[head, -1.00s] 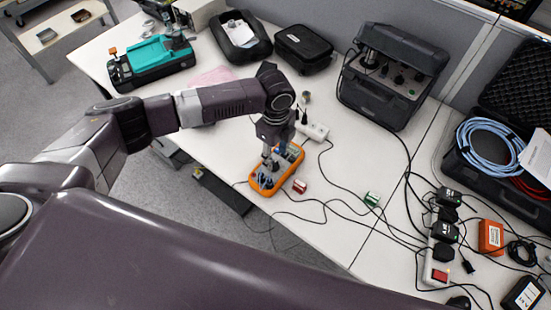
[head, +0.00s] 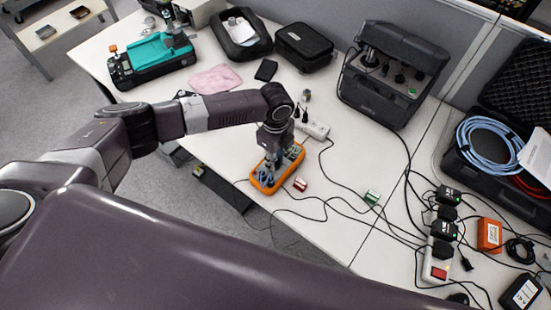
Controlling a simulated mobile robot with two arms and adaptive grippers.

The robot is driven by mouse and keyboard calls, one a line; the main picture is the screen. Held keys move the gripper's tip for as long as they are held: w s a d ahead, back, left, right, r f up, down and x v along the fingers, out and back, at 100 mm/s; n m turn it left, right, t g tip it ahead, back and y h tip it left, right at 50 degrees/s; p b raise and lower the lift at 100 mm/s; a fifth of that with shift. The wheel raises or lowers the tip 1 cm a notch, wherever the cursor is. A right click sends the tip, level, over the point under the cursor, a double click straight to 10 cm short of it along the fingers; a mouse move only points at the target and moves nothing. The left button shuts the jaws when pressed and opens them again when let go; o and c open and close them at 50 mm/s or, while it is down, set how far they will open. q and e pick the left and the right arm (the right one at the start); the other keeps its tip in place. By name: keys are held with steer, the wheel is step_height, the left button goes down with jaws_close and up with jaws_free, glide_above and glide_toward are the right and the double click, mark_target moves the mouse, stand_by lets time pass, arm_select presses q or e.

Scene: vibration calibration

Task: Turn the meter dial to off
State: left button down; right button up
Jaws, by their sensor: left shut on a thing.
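The meter (head: 257,184), with an orange casing, lies on the white table near its front edge. My left gripper (head: 271,167) points down onto the face of the meter from above. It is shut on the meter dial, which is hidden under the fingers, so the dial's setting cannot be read. My right gripper is not in view.
A small red-and-white block (head: 300,185) lies just right of the meter, with a green one (head: 372,198) farther right. Black cables cross the table there. A white power strip (head: 314,129) lies behind. A large black case (head: 391,80) stands at the back.

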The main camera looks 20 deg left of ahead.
mark_target(276, 161)
arm_select(q)
steer(key=shift+r+n+p, duration=0.1)
steer(key=shift+n+p, duration=0.5)
steer(key=n+p, duration=0.2)
steer(key=n, duration=0.1)
steer(key=shift+w+n+p, duration=0.1)
steer(key=shift+n+p, duration=0.8)
steer(key=shift+n, duration=0.8)
steer(key=c, duration=1.6)
jaws_free()
step_height(276, 161, up, 12)
